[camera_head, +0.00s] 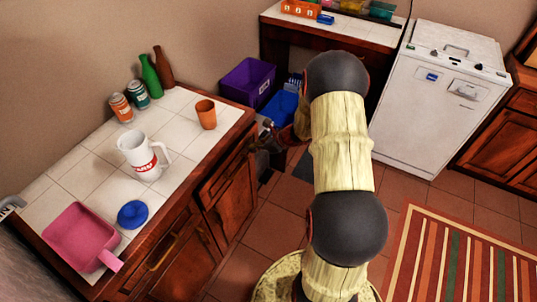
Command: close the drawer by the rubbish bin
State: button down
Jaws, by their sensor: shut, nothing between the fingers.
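My gripper (258,142) is beside the far right end of the tiled counter, close to the front of the wooden drawer (217,178) under the counter edge. It is shut and empty; its fingertips are small and dark here, and I cannot tell whether they touch the drawer front. The drawer is seen from steeply above, so how far it stands out is hard to tell. A purple bin (249,80) and a blue bin (281,106) stand just past the counter's end. My arm hides part of the area around the blue bin.
The counter (82,160) holds a white pitcher (139,157), an orange cup (206,115), cans, bottles, a blue lid (133,214) and a pink pan (80,237). A white appliance (432,95) stands at the back right. Tiled floor and a striped rug (450,255) lie right of my arm.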

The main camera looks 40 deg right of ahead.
jog(key=shift+w+a, duration=0.25)
jog(key=shift+w, duration=0.45)
jog(key=shift+w+a, duration=0.25)
jog(key=shift+w, duration=0.4)
jog(key=shift+r, duration=0.1)
